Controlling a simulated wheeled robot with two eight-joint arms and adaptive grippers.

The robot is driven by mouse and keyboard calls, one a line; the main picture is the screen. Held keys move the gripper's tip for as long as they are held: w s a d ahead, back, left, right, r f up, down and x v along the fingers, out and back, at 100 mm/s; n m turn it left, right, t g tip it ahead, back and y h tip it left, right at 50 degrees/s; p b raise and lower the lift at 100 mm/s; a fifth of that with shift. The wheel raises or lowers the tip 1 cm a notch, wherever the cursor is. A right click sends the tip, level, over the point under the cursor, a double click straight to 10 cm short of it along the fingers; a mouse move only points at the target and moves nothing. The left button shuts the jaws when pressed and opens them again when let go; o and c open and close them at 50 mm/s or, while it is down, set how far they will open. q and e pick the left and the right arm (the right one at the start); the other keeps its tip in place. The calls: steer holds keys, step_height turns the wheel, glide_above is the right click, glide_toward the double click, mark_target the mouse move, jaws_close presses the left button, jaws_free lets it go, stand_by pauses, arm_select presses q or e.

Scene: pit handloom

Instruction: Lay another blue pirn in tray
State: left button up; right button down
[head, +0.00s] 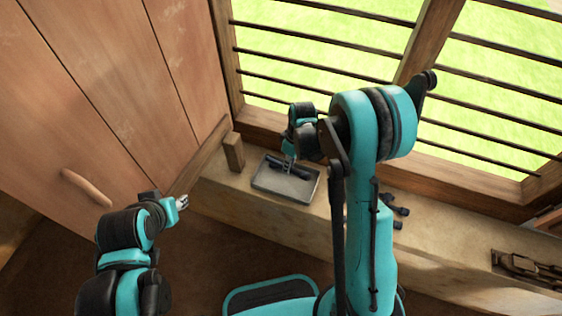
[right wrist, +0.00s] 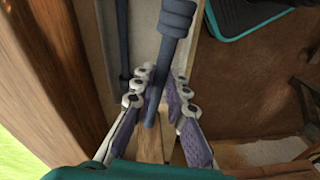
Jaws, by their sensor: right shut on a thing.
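The grey tray (head: 273,189) rests on the ledge under the window. My right gripper (head: 290,158) is over the tray and points down. In the right wrist view its fingers (right wrist: 160,92) are shut on a dark blue pirn (right wrist: 176,22), whose shaft runs between them. Another dark pirn (right wrist: 122,40) lies to the left of it in that view. In the head view dark pirns show at the tray, partly hidden by the gripper; I cannot tell whether the held one touches the tray. My left gripper (head: 183,202) is away from the tray, its opening too small to judge.
More dark pirns (head: 399,211) lie on the ledge right of the tray, partly hidden by my right arm. A wooden block (head: 233,152) stands left of the tray. The barred window is behind; a metal-and-wood fitting (head: 527,268) sits far right.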

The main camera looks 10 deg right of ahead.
steer(key=shift+w+a+f+n, duration=0.2)
steer(key=shift+w+a+n, duration=0.1)
steer(key=shift+n, duration=0.3)
steer(key=shift+w+f, duration=0.1)
steer(key=shift+f, duration=0.2)
steer(key=b, duration=0.5)
glide_above(285, 184)
steer(key=f, duration=0.7)
steer(key=shift+w+d+f, duration=0.1)
steer(key=shift+w+d, duration=0.05)
steer(key=shift+d, duration=0.05)
steer(key=shift+f+b, duration=0.9)
steer(key=shift+b, duration=0.1)
steer(key=c, duration=1.4)
jaws_free()
steer(key=shift+c, duration=0.2)
steer(key=shift+r, duration=0.1)
